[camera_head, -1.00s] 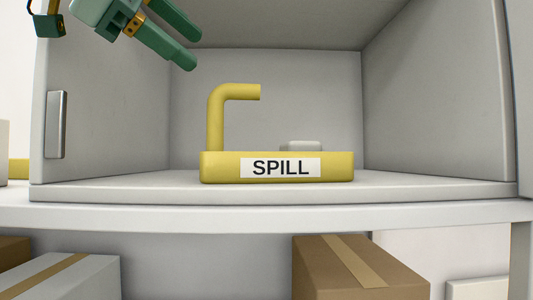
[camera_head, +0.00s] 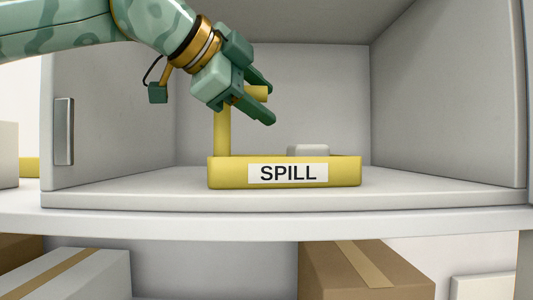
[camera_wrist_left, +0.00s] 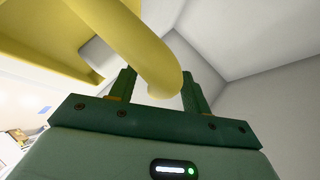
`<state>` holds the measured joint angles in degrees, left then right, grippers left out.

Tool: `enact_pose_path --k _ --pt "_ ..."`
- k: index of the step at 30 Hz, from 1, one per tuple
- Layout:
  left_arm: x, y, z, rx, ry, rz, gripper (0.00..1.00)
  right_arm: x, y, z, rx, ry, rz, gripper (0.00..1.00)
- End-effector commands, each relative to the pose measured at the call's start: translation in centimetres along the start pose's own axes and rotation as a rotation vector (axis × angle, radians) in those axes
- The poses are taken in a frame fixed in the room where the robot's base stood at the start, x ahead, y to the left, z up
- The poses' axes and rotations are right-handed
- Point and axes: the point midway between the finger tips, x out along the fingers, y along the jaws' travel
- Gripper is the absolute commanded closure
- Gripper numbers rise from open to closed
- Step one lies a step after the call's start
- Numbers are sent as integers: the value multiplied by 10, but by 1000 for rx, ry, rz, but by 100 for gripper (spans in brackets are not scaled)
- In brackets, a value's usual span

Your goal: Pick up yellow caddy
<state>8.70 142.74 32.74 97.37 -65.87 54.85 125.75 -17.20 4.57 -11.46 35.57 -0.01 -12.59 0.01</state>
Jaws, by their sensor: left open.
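The yellow caddy (camera_head: 216,173) sits on the floor of an open cabinet, with a white SPILL label on its front. Its bent handle (camera_head: 222,132) rises at the left and turns to the right at the top. My left gripper (camera_head: 268,103) is open at the top of the handle, with the handle's horizontal arm between its fingers. In the left wrist view, the yellow handle (camera_wrist_left: 140,50) passes between the two green fingers (camera_wrist_left: 160,92). I cannot tell whether a finger touches it. My right gripper is not in view.
The cabinet floor (camera_head: 440,183) is clear to the right of the caddy. A light grey block (camera_head: 308,150) shows behind the tray's front wall. The cabinet's side walls and ceiling enclose the space. Cardboard boxes (camera_head: 365,275) stand below the shelf.

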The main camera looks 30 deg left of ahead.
Motion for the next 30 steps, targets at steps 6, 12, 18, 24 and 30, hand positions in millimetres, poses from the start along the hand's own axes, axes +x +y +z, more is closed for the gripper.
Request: enact_pose_path --k 6,12,18,24,30 --pt "0 0 0 0 0 0 97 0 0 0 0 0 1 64" --pt "-1 0 0 0 1 -1 100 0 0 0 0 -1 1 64" --pt "-1 -1 0 -1 0 0 100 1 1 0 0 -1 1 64" --pt "-6 -11 -5 -2 -1 -3 100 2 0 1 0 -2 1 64" --pt "-17 -29 -14 -1 1 -6 100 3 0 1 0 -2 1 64"
